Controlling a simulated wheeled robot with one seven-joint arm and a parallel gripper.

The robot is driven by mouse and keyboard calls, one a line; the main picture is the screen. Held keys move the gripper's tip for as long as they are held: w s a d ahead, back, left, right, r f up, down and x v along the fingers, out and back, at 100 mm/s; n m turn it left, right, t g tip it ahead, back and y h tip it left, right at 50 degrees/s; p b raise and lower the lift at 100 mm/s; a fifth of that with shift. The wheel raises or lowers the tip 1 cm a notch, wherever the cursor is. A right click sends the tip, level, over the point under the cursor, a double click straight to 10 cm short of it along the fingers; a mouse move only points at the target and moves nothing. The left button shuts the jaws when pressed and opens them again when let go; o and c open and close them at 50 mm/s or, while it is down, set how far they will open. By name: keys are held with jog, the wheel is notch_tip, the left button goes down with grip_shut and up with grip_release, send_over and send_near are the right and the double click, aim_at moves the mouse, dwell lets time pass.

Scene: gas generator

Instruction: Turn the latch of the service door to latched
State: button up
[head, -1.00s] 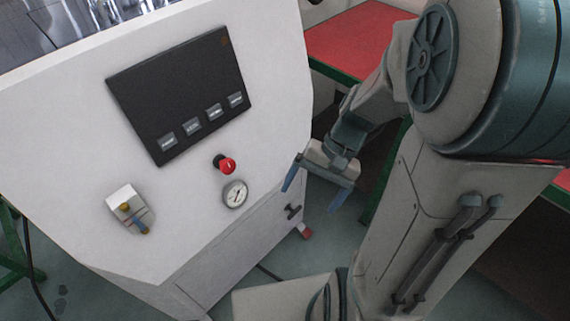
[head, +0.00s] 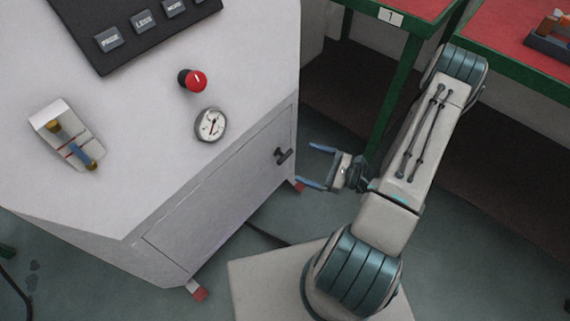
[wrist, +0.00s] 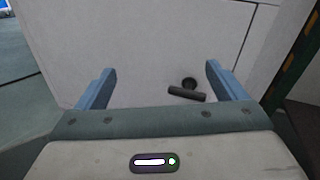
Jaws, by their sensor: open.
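The service door (head: 222,200) is a grey panel low on the front of the white generator cabinet, and it looks closed. Its latch (head: 284,156) is a small dark T-shaped handle near the door's right edge. In the wrist view the latch (wrist: 187,91) shows as a dark bar, slightly tilted from level, with a round hub behind it. My gripper (head: 312,165) is open and empty, its blue fingers pointing left at the latch with a gap between. In the wrist view the latch lies between the two fingers (wrist: 160,85), closer to the right one.
A green-framed table (head: 400,70) stands behind my arm.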

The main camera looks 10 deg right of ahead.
aim_at(287, 157)
notch_tip(287, 157, down, 9)
jog(key=d+m+t+h+b, duration=0.2)
jog(key=d+m+t+h, duration=0.1)
jog(key=m+t+h, duration=0.15)
jog(key=shift+m+y, duration=0.35)
jog(key=shift+y, duration=0.1)
jog(key=b+x, duration=0.1)
jog(key=x, duration=0.3)
jog(key=b+x, duration=0.1)
jog(key=x, duration=0.4)
jog(key=b+x, duration=0.1)
jog(key=x, duration=0.3)
jog(key=shift+w+a+f, duration=0.1)
jog(key=shift+a+f, duration=0.15)
jog(key=shift+a, duration=0.05)
jog(key=c, duration=1.4)
jog(key=shift+d, duration=0.1)
